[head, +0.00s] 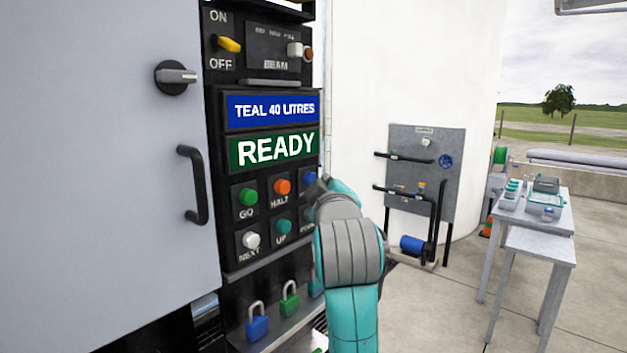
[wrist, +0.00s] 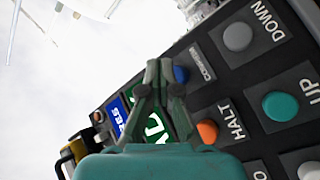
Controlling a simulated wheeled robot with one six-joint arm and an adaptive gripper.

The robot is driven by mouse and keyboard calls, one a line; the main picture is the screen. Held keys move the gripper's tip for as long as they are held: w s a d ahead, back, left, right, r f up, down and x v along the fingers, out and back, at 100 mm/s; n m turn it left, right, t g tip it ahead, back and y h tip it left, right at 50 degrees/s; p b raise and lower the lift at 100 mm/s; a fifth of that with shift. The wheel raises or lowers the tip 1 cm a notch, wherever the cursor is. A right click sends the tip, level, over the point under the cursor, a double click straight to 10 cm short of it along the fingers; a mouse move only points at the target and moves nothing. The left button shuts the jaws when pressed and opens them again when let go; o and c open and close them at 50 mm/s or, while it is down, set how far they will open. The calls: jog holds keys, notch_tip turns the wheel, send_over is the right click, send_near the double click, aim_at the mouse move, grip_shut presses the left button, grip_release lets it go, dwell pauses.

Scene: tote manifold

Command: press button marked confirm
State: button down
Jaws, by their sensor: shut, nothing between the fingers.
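The panel (head: 228,180) carries two rows of round buttons. A blue button (head: 309,177) sits at the right of the upper row, partly behind my arm. In the wrist view the blue button (wrist: 181,75) has a small blurred label beside it that looks like CONFIRM. My gripper (wrist: 159,66) is shut and empty, its fingertips just beside the blue button in that view. I cannot tell whether they touch it. In the head view my wrist largely hides the gripper.
Close by are the orange HALT button (head: 282,186), teal UP button (head: 284,226), green GO button (head: 247,197) and grey DOWN button (wrist: 237,37). A READY display (head: 275,149) is above. Padlocks (head: 289,299) hang below. A cabinet door handle (head: 194,185) projects at left.

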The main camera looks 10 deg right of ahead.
jog(key=shift+s+d, duration=0.75)
jog(key=shift+s, duration=0.3)
jog(key=shift+s+d, duration=0.75)
jog(key=shift+s, duration=0.25)
